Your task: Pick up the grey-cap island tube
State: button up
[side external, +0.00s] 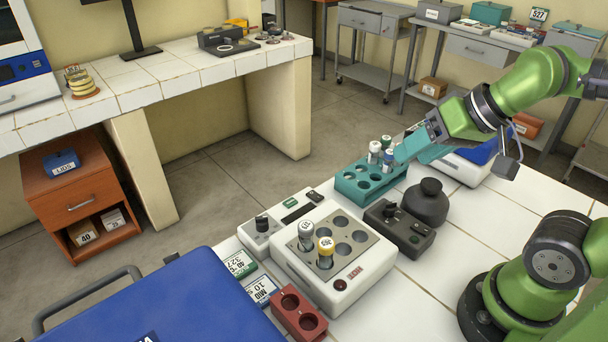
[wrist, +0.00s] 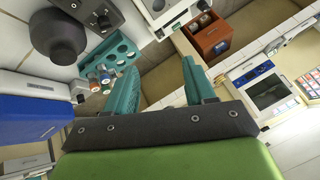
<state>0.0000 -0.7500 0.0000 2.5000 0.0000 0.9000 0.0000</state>
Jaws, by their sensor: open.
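A grey-cap tube (side external: 306,232) stands upright in the white block device (side external: 345,298), beside a yellow-cap tube (side external: 325,248). Several more tubes, with white or pale and blue colouring (side external: 375,149), stand in the teal rack (side external: 350,190). Their caps (wrist: 92,74) also show at the end of the rack (wrist: 124,48) in the wrist view, too small to read. My gripper (side external: 404,156) is open and empty, with teal fingers, near the tube end of the rack. In the wrist view its fingers (wrist: 160,78) are spread with nothing between them.
A dark control box (side external: 400,228) and a dark round-topped vessel (side external: 428,203) stand right of the rack. A red two-hole block (side external: 299,312) and a large blue lid (side external: 170,300) are in front. A blue-and-white box (side external: 462,166) stands behind my gripper.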

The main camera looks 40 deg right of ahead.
jog(key=shift+o, duration=0.6)
jog(key=n+g+h, duration=0.2)
jog(key=n+g, duration=0.4)
jog(key=g, duration=0.1)
send_over(306, 225)
notch_tip(306, 225, down, 17)
jog(key=shift+r, duration=0.1)
